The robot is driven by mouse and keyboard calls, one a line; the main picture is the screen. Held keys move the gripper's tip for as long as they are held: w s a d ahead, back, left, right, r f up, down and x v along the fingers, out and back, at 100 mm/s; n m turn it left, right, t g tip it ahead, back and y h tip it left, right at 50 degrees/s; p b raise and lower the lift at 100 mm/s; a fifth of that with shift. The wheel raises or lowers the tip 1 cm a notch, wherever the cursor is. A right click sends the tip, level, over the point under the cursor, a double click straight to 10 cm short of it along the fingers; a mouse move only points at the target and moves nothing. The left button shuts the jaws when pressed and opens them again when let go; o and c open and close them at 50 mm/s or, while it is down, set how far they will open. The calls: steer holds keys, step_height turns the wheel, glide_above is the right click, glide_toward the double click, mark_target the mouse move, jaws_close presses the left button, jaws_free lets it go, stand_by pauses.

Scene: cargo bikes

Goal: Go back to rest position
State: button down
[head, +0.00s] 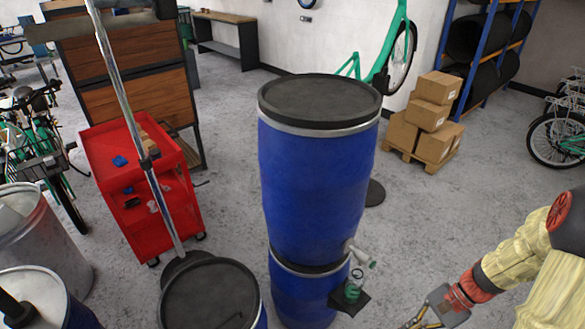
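My gripper (425,318) is at the bottom edge of the head view, right of centre, on the end of my arm in its yellowish cover. It points down and to the left. The bottom edge of the picture cuts off part of it, so its fingers do not show clearly. I see nothing held in it. It appears apart from the stacked blue barrels (315,190) to its left. A small green object (352,290) sits on a black ledge (350,303) by the lower barrel, below a pale tap (359,253).
A black-lidded barrel (210,296) and metal drums (35,235) stand at left. Behind them are a red tool cart (128,179) and a metal pole (128,118). Cardboard boxes (428,118) rest on a pallet at back right. Grey floor (470,195) is clear at right.

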steer(key=s+a+r+n+t+h, duration=0.1)
steer(key=a+r+n, duration=0.3)
steer(key=r, duration=0.5)
steer(key=s+a+r+n+t+h, duration=0.1)
steer(key=a+r+n+t+h, duration=0.2)
steer(key=r, duration=0.6)
steer(key=s+a+r+n+t+h, duration=0.1)
steer(key=a+r+n+t+h, duration=0.2)
steer(key=r, duration=0.6)
steer(key=shift+s+a+n+h, duration=0.3)
steer(key=shift+a+n, duration=0.6)
steer(key=shift+n, duration=0.3)
